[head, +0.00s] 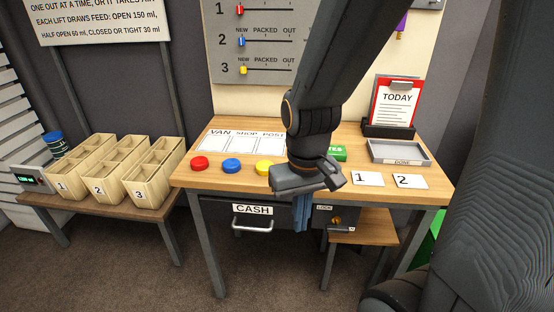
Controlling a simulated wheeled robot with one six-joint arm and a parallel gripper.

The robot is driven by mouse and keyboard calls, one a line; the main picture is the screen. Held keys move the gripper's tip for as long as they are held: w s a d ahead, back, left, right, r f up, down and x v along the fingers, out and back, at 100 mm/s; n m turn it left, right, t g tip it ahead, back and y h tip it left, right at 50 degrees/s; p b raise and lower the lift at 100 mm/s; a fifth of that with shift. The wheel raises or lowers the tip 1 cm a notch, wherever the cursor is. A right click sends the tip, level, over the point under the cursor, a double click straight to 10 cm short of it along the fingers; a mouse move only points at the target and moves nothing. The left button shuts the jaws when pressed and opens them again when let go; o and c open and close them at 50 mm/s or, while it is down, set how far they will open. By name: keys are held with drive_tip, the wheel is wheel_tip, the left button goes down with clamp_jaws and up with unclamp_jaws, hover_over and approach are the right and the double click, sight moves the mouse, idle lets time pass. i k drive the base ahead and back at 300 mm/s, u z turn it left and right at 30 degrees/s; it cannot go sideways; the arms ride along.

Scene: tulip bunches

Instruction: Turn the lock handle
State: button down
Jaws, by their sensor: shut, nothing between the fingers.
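The lock (336,220) is a small brass-coloured round piece on the dark front under the desk, just below a white LOCK label (325,208). Its handle is too small to make out clearly. My gripper (330,178) is above and slightly left of the lock, over the desk's front edge. It is shut and empty, apart from the lock. The dark drawer front marked CASH (252,209) has a pale bar handle (253,226), left of the lock.
Red (200,163), blue (231,165) and yellow (264,168) discs lie on the desk (190,181). Blue cloth (302,213) hangs below my gripper. Cards 1 (367,179) and 2 (410,181) lie right. A low shelf (365,232) sits under the desk.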

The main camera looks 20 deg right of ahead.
sight(336, 227)
drive_tip(key=z, duration=1)
drive_tip(key=k, duration=1.15)
drive_tip(key=u, duration=0.7)
